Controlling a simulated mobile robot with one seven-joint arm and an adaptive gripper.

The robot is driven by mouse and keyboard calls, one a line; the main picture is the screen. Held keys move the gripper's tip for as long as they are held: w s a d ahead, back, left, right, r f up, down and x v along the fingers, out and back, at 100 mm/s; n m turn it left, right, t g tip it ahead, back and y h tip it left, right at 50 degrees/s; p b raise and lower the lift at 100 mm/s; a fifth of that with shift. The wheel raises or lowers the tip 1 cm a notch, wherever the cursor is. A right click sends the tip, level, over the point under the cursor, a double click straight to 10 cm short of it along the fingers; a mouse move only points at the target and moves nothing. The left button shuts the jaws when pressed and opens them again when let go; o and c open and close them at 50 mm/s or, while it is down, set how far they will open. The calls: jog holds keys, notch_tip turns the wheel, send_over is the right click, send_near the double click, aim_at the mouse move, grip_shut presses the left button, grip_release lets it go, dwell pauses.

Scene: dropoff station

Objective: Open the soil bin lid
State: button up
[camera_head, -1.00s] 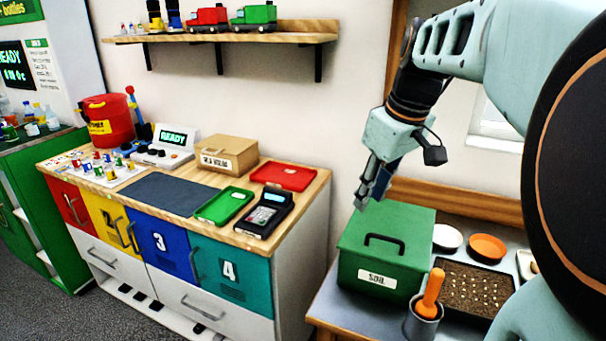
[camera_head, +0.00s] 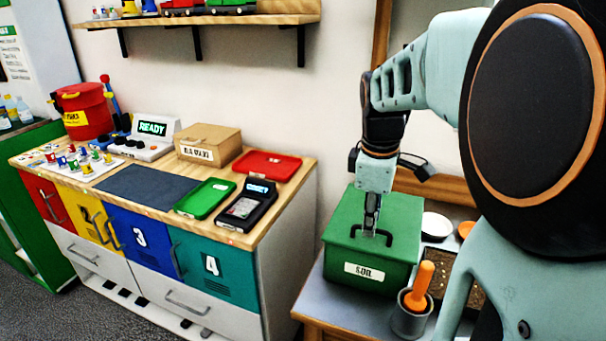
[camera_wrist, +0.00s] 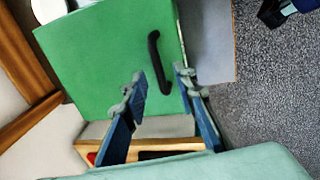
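The soil bin is a green box (camera_head: 345,268) with a white "SOIL" label, standing on the grey-topped table at the right of the head view. Its lid (camera_head: 405,208) is shut and carries a black handle (camera_head: 388,238). In the wrist view the green lid (camera_wrist: 105,55) shows with its black handle (camera_wrist: 155,60). My gripper (camera_head: 370,228) points down just above the lid at the handle in the head view. In the wrist view my gripper (camera_wrist: 160,78) has its two fingers apart, with the handle's near end between them. I cannot tell whether a finger touches it.
A grey pot (camera_head: 410,315) with an orange-handled tool (camera_head: 420,285) stands right in front of the bin. A white dish (camera_head: 436,225) and a soil tray are to the right, partly hidden by my arm. A wooden counter (camera_head: 240,240) with trays stands at the left.

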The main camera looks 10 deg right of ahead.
jog(key=shift+w+d+f, duration=0.1)
jog(key=shift+w+f, duration=0.05)
jog(key=shift+f, duration=0.5)
grip_shut()
